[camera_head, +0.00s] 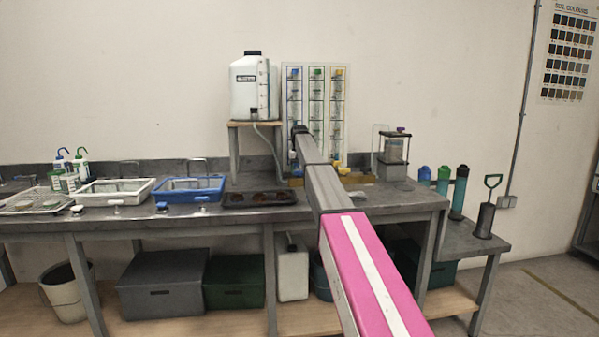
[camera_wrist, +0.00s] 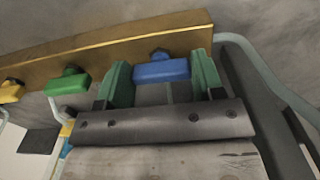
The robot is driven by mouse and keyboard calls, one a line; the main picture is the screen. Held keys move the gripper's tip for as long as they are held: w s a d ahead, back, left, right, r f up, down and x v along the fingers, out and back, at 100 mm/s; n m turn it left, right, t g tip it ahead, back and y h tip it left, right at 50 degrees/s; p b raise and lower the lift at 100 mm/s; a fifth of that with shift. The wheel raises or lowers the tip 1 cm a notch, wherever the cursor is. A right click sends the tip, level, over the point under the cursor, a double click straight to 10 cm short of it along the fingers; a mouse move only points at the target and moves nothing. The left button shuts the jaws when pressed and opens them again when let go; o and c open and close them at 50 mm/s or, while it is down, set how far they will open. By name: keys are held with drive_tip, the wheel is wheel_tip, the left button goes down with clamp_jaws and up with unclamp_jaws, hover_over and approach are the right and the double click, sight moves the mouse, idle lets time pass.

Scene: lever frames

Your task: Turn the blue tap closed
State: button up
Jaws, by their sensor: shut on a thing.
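The blue tap (camera_wrist: 162,71) has a short bar handle on a wooden rail, seen in the wrist view. Its bar lies crosswise between the two green fingers of my gripper (camera_wrist: 163,78). The gripper is shut on the blue tap, with a finger against each end of the bar. A thin stem shows below the bar. In the head view my arm hides the gripper and most of the tap area, in front of a panel (camera_head: 316,85) with blue, green and yellow columns.
In the wrist view a green tap (camera_wrist: 68,82) and a yellow tap (camera_wrist: 10,90) sit left along the wooden rail (camera_wrist: 110,48). A pale tube (camera_wrist: 265,75) curves close on the right. In the head view a dark tray (camera_head: 260,199) and a white jug (camera_head: 245,90) stand left of my arm.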

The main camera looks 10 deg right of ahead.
sight(300, 171)
idle(0.4)
drive_tip(key=o, duration=0.9)
drive_tip(key=shift+r, duration=0.15)
wheel_tip(300, 171, up, 11)
drive_tip(key=shift+f, duration=0.2)
